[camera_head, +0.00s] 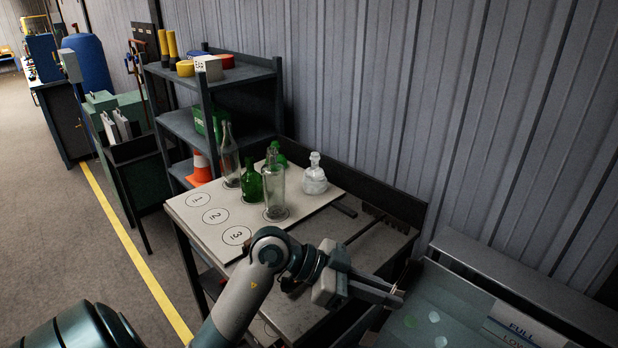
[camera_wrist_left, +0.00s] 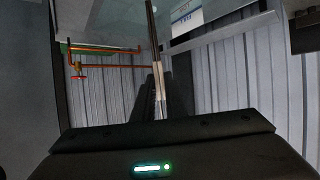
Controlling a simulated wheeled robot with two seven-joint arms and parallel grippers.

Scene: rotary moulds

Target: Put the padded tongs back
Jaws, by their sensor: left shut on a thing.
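My left gripper (camera_head: 398,294) reaches past the front right of the bench, close to the pale green panel at the right. In the left wrist view its dark fingers (camera_wrist_left: 158,100) are shut on a long thin tool, seen almost edge-on, which I take to be the padded tongs (camera_wrist_left: 152,40). The tongs run up and away from the fingers. In the head view the tool is mostly hidden or too dark to make out. My right gripper is not in view.
The bench (camera_head: 300,312) carries a pale board (camera_head: 207,238) with numbered circles, several clear and green bottles, and a dark rack (camera_head: 390,218) at the back. A shelf unit (camera_head: 245,72) stands behind left.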

